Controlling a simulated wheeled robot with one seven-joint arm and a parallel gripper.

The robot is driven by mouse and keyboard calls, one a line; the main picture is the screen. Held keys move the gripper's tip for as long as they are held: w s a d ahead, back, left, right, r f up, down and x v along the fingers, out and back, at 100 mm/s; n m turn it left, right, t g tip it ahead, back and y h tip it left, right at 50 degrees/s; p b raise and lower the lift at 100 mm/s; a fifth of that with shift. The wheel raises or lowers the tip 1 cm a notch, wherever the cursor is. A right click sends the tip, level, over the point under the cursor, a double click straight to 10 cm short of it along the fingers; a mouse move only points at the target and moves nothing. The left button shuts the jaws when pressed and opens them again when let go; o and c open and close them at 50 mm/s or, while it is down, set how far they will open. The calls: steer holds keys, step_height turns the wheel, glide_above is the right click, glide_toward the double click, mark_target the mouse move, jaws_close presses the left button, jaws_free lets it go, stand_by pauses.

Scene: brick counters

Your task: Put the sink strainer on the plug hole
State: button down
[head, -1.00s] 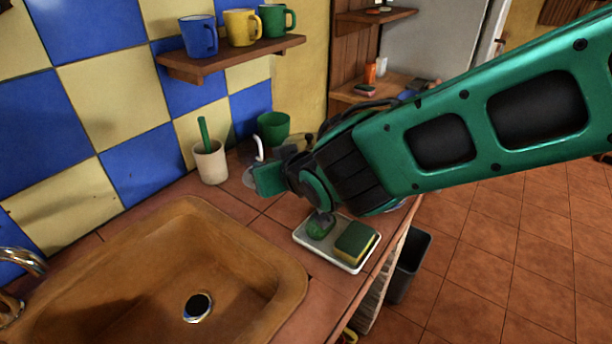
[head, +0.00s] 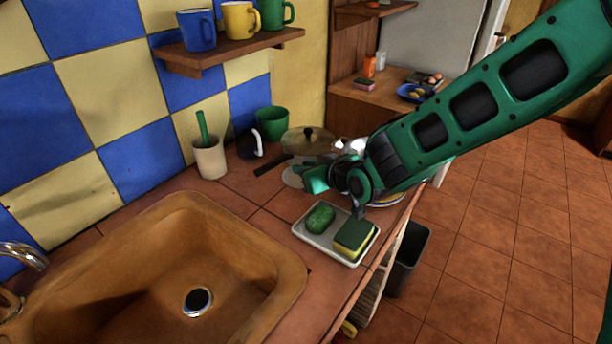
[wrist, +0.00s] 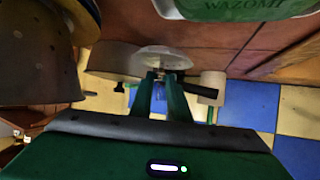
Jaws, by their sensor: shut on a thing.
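My gripper (head: 305,179) is shut on a pale, round, translucent disc that looks like the sink strainer (head: 292,177). In the wrist view the strainer (wrist: 165,58) sits at the tips of my two green fingers (wrist: 160,80). It is held over the counter behind the soap tray; its height above the counter is hard to judge. The plug hole (head: 198,301) is a dark opening with a bright metal rim in the floor of the brown sink (head: 150,240), at the lower left. Nothing covers it.
A white tray (head: 320,245) holds green soap (head: 320,218) and a sponge (head: 354,238), between gripper and sink. A crock (head: 210,160) stands by the wall. The faucet (head: 22,255) is at left.

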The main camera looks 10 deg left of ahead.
steer(key=shift+f, duration=1.2)
steer(key=shift+f, duration=0.1)
steer(key=c, duration=1.7)
jaws_free()
